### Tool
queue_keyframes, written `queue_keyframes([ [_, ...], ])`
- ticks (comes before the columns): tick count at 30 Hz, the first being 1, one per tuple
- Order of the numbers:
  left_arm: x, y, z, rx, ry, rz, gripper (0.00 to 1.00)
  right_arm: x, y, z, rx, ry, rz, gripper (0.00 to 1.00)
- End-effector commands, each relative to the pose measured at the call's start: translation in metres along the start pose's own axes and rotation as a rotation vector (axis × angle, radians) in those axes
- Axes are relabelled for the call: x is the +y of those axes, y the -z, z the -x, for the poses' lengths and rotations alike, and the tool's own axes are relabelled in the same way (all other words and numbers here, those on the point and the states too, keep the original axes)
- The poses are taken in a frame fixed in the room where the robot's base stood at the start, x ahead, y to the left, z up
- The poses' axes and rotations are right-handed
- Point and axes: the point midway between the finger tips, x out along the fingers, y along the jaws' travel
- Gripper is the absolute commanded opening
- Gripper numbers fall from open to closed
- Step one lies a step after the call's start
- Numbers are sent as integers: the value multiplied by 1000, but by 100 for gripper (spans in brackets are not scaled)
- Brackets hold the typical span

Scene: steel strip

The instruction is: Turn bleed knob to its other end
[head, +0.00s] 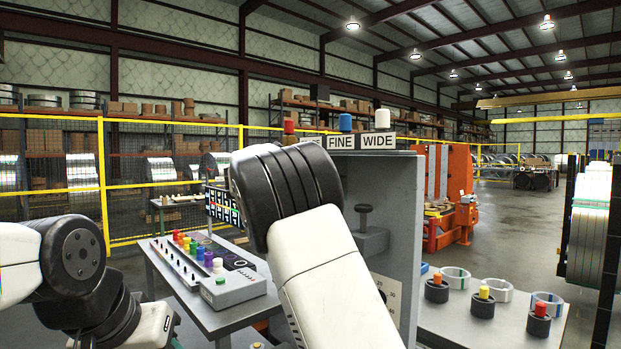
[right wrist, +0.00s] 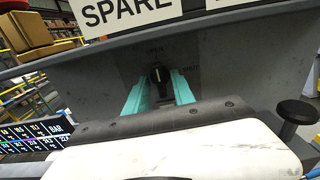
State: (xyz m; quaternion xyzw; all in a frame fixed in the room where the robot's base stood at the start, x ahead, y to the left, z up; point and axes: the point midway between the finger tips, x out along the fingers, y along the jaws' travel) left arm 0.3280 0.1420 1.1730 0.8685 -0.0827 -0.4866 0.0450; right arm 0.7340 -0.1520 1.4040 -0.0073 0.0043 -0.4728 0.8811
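The bleed knob (right wrist: 158,74) is a small dark knob on the grey panel (right wrist: 105,62), below the SPARE sign. In the head view my right arm hides the knob and gripper. My left arm is at the lower left; its fingers do not show.
A grey cabinet (head: 407,200) carries FINE and WIDE signs. A black plunger knob (right wrist: 297,112) stands right of my right gripper. A console (head: 215,287) with coloured knobs is at left. A table (head: 455,322) at right holds rings and black-based pegs.

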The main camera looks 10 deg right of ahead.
Motion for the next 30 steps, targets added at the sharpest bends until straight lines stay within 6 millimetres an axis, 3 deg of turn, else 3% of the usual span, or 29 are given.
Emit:
queue_keyframes([
  [11,0,0,0,0,0,0,36,0,0,5,0,-1,-2,33],
  [22,0,0,0,0,0,0,36,1,0,63,0,-3,-1,33],
  [30,0,0,0,0,0,0,36,0,0,78,0,0,-1,33],
])
